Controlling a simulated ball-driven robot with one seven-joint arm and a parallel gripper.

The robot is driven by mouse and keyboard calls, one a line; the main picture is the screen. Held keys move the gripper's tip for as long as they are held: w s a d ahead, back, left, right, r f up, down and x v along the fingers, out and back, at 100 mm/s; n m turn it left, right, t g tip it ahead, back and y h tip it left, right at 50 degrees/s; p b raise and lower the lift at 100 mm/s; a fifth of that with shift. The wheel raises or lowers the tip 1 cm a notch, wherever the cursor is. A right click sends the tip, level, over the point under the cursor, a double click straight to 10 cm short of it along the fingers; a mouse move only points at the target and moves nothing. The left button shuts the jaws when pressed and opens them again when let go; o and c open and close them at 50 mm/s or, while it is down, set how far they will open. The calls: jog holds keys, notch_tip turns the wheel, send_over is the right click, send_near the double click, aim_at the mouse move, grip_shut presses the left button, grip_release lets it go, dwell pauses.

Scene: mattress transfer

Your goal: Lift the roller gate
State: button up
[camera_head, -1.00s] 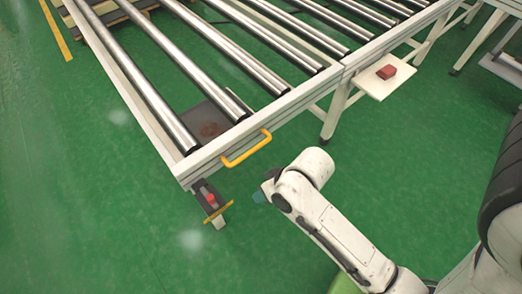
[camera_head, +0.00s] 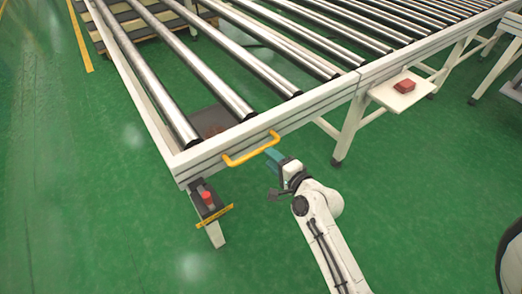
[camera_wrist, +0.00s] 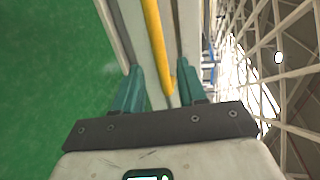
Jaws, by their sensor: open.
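The roller gate (camera_head: 196,160) is a white frame with steel rollers, lying level at the near end of the conveyor. Its yellow handle (camera_head: 250,151) is on the near side rail. My gripper (camera_head: 274,160) is close to the handle's right end in the head view, with its teal fingers toward the rail. In the wrist view, my gripper (camera_wrist: 165,85) has its two teal fingers apart. The yellow handle (camera_wrist: 157,45) runs lengthwise there, with its lower end between the fingers. I cannot tell whether a finger touches it.
A post with a red button (camera_head: 207,198) stands below the gate's left corner. The rest of the conveyor (camera_head: 390,62) extends to the upper right. Green floor in front is clear.

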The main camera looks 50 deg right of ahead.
aim_at(261, 148)
jog(key=x, duration=0.6)
jog(key=shift+w+d, duration=0.15)
jog(key=shift+w, duration=0.2)
jog(key=shift+c, duration=0.4)
grip_shut()
